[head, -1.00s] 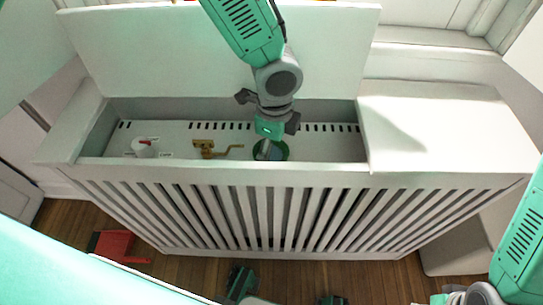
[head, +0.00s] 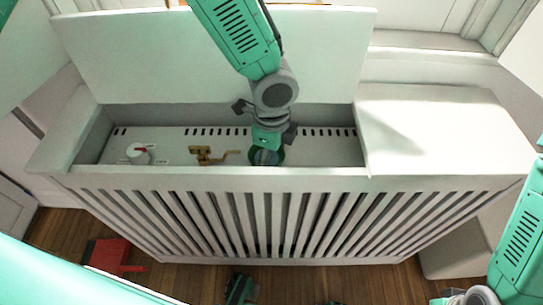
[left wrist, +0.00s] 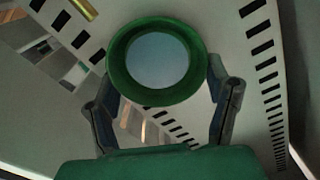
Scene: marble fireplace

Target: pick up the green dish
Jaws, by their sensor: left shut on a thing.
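The green dish (left wrist: 155,98) is round with a thick green rim and a pale blue-grey middle, seen large in the left wrist view. In the head view the dish (head: 279,156) sits low inside the open white radiator cover, partly hidden by my gripper and the front edge. My left gripper (head: 267,150) reaches down into the opening and is shut on the dish, one finger on either side of it in the left wrist view. I cannot tell whether the dish touches the surface below.
The cover's lid (head: 215,55) stands raised behind the opening. Left of the dish are a brass valve (head: 205,155) and a white knob with a red mark (head: 138,152). The slatted front (head: 240,220) rises before them. A red dustpan-like thing (head: 112,255) lies on the floor.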

